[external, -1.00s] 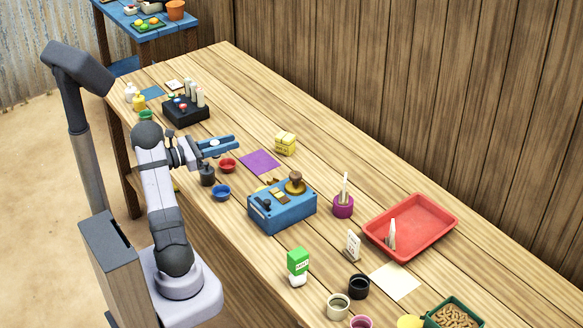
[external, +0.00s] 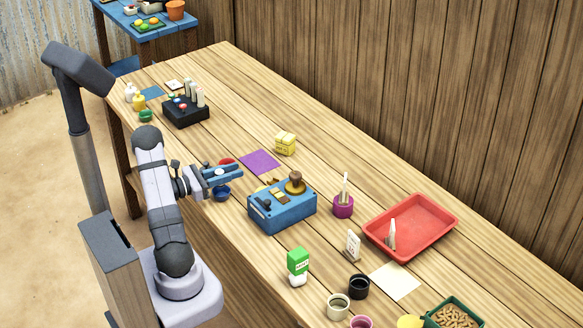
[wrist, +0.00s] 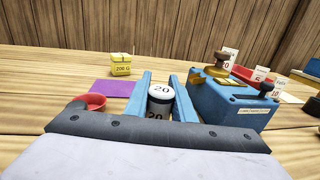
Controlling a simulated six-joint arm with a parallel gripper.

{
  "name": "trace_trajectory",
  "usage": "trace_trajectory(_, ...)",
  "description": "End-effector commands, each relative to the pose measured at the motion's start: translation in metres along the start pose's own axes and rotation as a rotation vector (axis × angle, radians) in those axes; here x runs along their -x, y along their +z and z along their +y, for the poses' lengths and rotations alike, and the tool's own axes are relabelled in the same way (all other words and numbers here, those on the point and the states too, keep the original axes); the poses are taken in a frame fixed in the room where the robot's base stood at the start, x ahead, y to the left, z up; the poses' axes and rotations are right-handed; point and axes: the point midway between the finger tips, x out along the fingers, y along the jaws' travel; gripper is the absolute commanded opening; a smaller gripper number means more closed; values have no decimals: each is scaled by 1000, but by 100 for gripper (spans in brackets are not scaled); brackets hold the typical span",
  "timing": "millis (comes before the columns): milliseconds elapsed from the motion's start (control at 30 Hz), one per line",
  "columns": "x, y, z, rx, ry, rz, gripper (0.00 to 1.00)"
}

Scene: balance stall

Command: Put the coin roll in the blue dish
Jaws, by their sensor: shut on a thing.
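My gripper (external: 224,175) has its blue fingers closed on the coin roll. In the wrist view the coin roll (wrist: 160,98) stands between the fingers, with a white top marked 20 and a dark band below. The external view hardly shows the roll between the fingers. The blue dish (external: 221,194) is a small round bowl on the bench, just below and in front of the fingers in the external view. I cannot see the blue dish in the wrist view.
A red dish (external: 226,162) sits behind my gripper, near a purple mat (external: 260,162). A blue box (external: 284,211) with brass parts stands to the right. A yellow 200 G block (external: 285,144) stands farther back. Bare wood lies between them.

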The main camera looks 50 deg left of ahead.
Motion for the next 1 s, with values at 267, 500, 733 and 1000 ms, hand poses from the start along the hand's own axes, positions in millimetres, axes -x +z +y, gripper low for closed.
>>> trace_trajectory(267,0,-10,0,1,0,-2,0)
trace_trajectory(500,0,-37,0,2,0,-2,0)
trace_trajectory(733,0,-43,0,-2,0,-2,0)
trace_trajectory(1000,0,-46,0,-1,0,-2,0)
